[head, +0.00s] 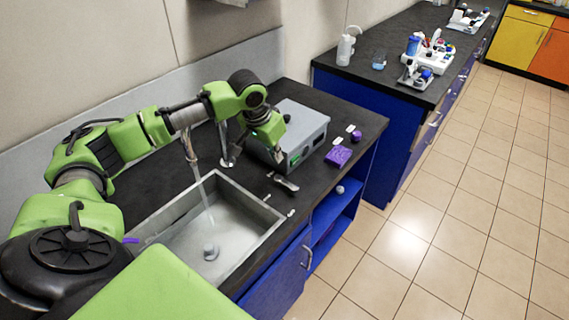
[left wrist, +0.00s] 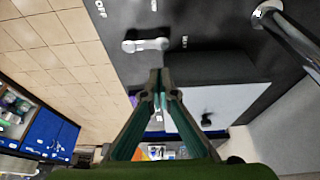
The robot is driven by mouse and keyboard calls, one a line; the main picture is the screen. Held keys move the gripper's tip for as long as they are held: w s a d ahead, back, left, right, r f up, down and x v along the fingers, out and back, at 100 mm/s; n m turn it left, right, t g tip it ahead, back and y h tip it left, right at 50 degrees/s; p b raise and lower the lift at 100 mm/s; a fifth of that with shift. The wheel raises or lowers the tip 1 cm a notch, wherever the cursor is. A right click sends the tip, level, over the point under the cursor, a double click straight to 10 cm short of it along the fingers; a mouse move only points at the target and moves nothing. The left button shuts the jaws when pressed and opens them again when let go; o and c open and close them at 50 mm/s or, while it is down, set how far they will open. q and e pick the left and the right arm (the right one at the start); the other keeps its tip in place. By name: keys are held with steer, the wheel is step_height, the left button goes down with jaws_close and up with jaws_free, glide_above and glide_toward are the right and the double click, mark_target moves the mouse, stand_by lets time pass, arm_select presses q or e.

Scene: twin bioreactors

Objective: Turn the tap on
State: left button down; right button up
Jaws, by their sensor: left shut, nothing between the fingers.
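My left gripper (head: 268,124) is over the grey box, apart from the lever. Its fingers are shut and empty in the left wrist view (left wrist: 157,80). My right gripper is not seen.
The grey box (head: 300,124) stands behind the lever. Purple pieces (head: 338,156) lie beside it near the counter edge. A second counter (head: 352,76) with bottles and lab gear is beyond a gap. Tiled floor on the right is clear.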

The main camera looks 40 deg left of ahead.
mark_target(287, 186)
arm_select(q)
steer(key=p+x, duration=0.1)
steer(key=x, duration=0.7)
steer(key=shift+w, duration=0.1)
steer(key=shift+w+d+f+p, duration=0.2)
steer(key=shift+f+p, duration=0.1)
steer(key=shift+f, duration=0.3)
steer(key=shift+a, duration=0.1)
